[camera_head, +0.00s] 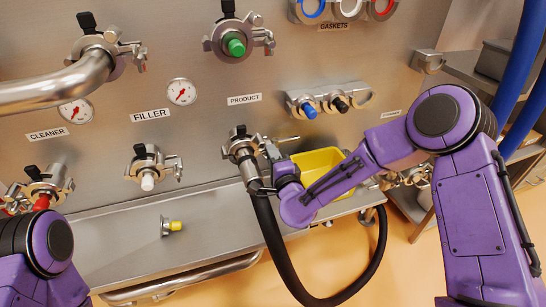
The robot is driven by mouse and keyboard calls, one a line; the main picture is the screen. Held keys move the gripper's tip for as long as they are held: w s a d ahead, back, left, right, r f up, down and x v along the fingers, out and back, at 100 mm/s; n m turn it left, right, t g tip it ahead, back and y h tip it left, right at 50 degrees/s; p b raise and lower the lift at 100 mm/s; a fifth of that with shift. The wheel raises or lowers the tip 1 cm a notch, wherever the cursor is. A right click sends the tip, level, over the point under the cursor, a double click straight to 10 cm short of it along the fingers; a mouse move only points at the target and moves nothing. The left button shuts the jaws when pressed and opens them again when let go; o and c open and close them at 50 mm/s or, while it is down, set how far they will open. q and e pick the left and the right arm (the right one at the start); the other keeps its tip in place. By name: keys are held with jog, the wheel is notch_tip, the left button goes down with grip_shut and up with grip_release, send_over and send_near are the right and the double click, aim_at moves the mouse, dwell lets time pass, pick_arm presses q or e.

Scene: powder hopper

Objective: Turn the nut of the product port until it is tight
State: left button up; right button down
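The product port (240,147) is on the steel panel below the PRODUCT label (244,99). A metal clamp with a black-topped handle sits around it, and a metal hose end with a black hose (268,220) hangs down from it. My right gripper (272,155) is at the right side of this clamp, where the nut would be. The nut is hidden or too small to make out. I cannot tell whether the fingers touch it or are closed. Part of my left arm shows at the lower left; its gripper is out of view.
A yellow bin (318,163) stands behind my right arm. The filler port (147,168) and a red-capped port (43,190) are to the left. A small yellow-ended fitting (172,226) lies on the steel shelf (120,250). The black hose loops below my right forearm.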

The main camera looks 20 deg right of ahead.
jog(key=m, duration=0.1)
jog(key=m+b, duration=0.1)
jog(key=m, duration=0.1)
jog(key=m+b, duration=0.1)
jog(key=shift+w+d+f+m, duration=0.1)
jog(key=shift+d+f+m, duration=0.05)
jog(key=shift+f+m, duration=0.2)
jog(key=shift+r+m+b, duration=0.2)
jog(key=shift+m+b, duration=0.15)
jog(key=shift+m, duration=0.7)
jog(key=shift+r+m, duration=0.15)
jog(key=shift+m, duration=0.35)
jog(key=shift+r, duration=0.15)
jog(key=shift+f+m+b, duration=0.2)
jog(key=shift+m+b, duration=0.1)
jog(key=m+b, duration=0.3)
jog(key=m, duration=0.2)
jog(key=shift+f, duration=0.15)
jog(key=shift+r+m+b, duration=0.25)
jog(key=shift+m+b, duration=0.45)
jog(key=shift+m, duration=0.3)
jog(key=shift+r, duration=0.15)
jog(key=m+b, duration=0.4)
jog(key=shift+f+m, duration=0.35)
jog(key=shift+m, duration=0.05)
jog(key=c, duration=1.2)
grip_release()
jog(key=shift+r, duration=0.4)
